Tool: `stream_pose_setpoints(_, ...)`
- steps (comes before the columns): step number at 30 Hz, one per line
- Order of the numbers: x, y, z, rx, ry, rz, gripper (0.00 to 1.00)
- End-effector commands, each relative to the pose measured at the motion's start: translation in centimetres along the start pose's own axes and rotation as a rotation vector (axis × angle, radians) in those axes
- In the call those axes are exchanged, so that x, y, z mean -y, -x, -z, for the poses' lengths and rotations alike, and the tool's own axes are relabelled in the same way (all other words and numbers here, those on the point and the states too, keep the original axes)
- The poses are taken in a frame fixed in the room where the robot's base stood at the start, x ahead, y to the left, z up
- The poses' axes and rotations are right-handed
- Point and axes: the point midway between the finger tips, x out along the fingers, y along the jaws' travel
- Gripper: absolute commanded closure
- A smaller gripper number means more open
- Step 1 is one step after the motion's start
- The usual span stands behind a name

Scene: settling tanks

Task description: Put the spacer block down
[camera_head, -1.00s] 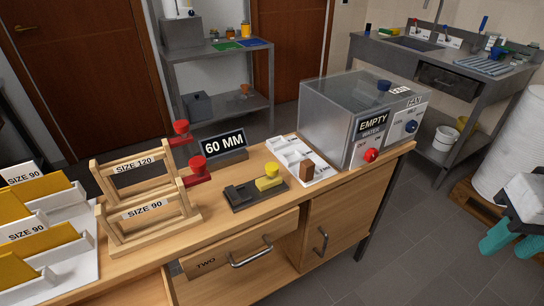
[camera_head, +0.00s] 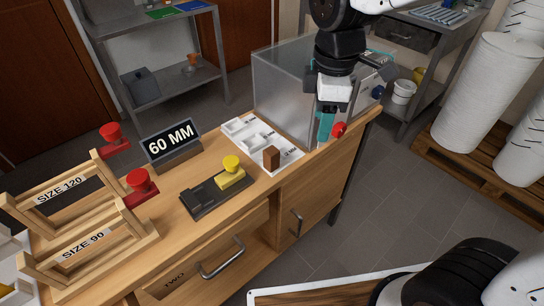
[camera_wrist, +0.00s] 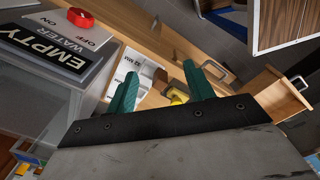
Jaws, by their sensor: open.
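A brown block (camera_head: 271,158), which looks like the spacer block, stands upright on the near right part of a white tray (camera_head: 246,131) on the wooden bench. My gripper (camera_head: 326,128) hangs to the right of the block, apart from it, in front of the clear tank. Its teal fingers are open and empty; in the wrist view they stand apart (camera_wrist: 160,84) with the white tray (camera_wrist: 146,66) beyond them. I cannot make out the block clearly in the wrist view.
The clear tank (camera_head: 283,84) with its red knob (camera_head: 338,130) stands close behind my gripper.

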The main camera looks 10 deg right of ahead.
Motion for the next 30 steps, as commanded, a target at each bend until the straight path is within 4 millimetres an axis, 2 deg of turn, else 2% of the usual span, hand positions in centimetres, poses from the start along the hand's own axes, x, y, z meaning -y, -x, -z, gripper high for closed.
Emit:
stream_pose_setpoints(1, -0.8, -1.4, 2.3, 0.006, 0.149, 0.016, 0.47)
stream_pose_setpoints(3, -1.6, -3.1, 4.8, 0.008, 0.337, 0.026, 0.47)
stream_pose_setpoints(6, -2.2, -5.1, 7.7, 0.007, 0.548, 0.035, 0.47)
stream_pose_setpoints(10, -2.6, -6.7, 10.0, 0.006, 0.717, 0.042, 0.47)
stream_pose_setpoints(15, -2.7, -8.3, 10.7, 0.005, 0.783, 0.045, 0.47)
stream_pose_setpoints(30, -2.5, -14.6, 9.4, 0.005, 0.777, 0.045, 0.47)
